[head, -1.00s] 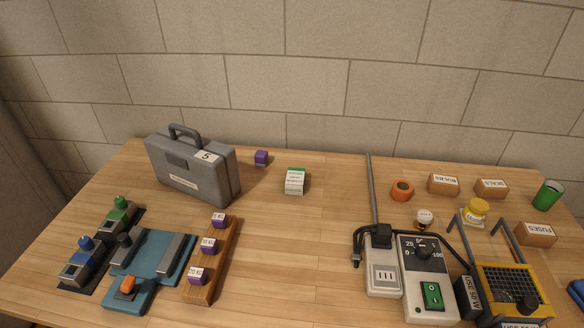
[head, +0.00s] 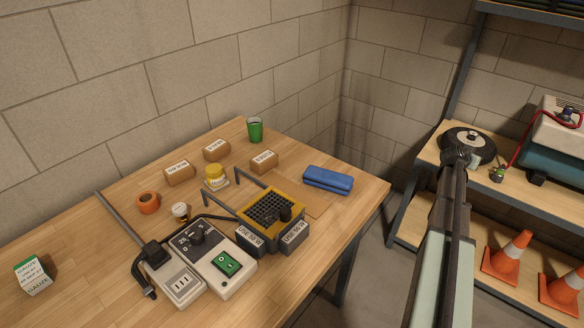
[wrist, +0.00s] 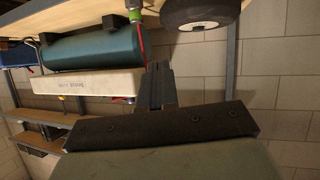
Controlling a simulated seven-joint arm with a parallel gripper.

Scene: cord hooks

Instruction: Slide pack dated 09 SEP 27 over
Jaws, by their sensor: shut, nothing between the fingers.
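A small white and green box marked GAUZE (head: 33,275) stands on the table at the far left of the head view. It has a printed date, too small to read surely. My gripper (head: 459,157) is far from it, at the right of the head view, in front of the shelf rack. In the wrist view my gripper (wrist: 157,83) has its dark fingers together and empty. The wrist view shows the rack and wall, not the gauze box.
Brown boxes (head: 179,173), a green cup (head: 255,130) and a blue case (head: 328,180) lie behind. A rack shelf (head: 437,168) holds a black wheel (head: 480,146); cones (head: 508,258) stand below.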

